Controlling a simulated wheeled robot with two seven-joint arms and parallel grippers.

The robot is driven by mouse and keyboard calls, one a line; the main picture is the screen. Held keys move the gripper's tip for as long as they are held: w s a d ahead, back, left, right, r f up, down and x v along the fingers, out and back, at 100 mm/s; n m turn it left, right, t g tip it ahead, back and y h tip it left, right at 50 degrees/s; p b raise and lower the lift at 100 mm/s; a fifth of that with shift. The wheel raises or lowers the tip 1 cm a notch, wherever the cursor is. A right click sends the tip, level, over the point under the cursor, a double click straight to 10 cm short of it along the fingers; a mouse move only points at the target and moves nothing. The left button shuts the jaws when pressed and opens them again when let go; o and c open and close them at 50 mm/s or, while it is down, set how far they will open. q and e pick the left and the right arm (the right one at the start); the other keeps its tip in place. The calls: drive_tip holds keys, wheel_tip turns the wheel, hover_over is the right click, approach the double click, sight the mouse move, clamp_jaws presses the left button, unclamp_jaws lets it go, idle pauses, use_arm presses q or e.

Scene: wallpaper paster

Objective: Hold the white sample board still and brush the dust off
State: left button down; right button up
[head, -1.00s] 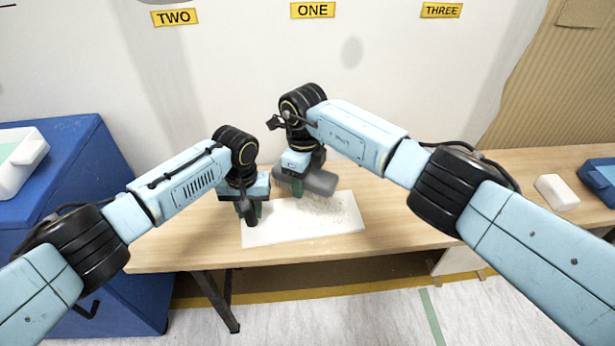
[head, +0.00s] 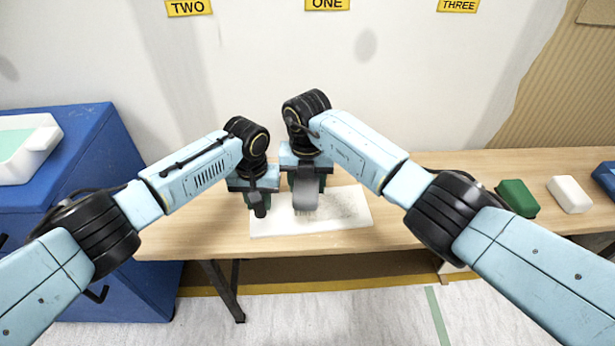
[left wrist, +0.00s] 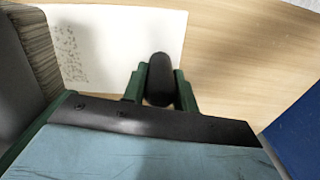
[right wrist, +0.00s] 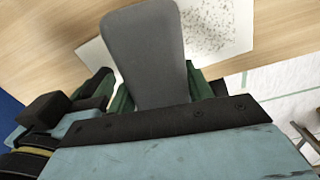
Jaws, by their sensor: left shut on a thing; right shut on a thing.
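The white sample board (head: 275,226) lies flat on the wooden table, with dark dust specks (head: 348,203) over its right part. My left gripper (head: 256,199) is at the board's left end, shut on a black rounded piece (left wrist: 160,80). I cannot tell whether that piece is fixed to the board or presses on it. My right gripper (head: 306,182) is shut on a grey brush (right wrist: 145,50), held over the board's left-middle. The brush's pale bristles (left wrist: 35,55) show in the left wrist view. Where they meet the board is hidden.
A green block (head: 517,198), a white block (head: 569,194) and a blue item (head: 606,177) stand at the table's right. A blue cabinet (head: 75,160) with a white-and-green tray (head: 30,148) is at left. The wall (head: 250,60) stands close behind. The table front is clear.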

sight(351, 205)
use_arm(q)
drive_tip(key=shift+s+f, duration=0.15)
drive_tip(key=shift+f, duration=0.05)
use_arm(e)
wheel_tip(351, 205, down, 7)
drive_tip(key=shift+r, duration=0.15)
drive_tip(key=d, duration=1.1)
drive_tip(key=shift+w+d, duration=0.4)
drive_tip(key=shift+c, duration=0.5)
drive_tip(key=shift+a, duration=0.25)
drive_tip(key=a, duration=1.1)
drive_tip(key=shift+s+a, duration=0.3)
drive_tip(key=shift+s, duration=0.1)
wheel_tip(351, 205, up, 8)
drive_tip(key=shift+d+r, duration=0.1)
drive_tip(key=shift+d, duration=0.05)
drive_tip(key=o, duration=0.6)
drive_tip(key=shift+c, duration=0.2)
drive_tip(key=c, duration=0.5)
use_arm(q)
drive_tip(key=c, duration=1)
unclamp_jaws()
drive_tip(key=shift+r, duration=0.1)
use_arm(e)
drive_tip(key=shift+o, duration=0.2)
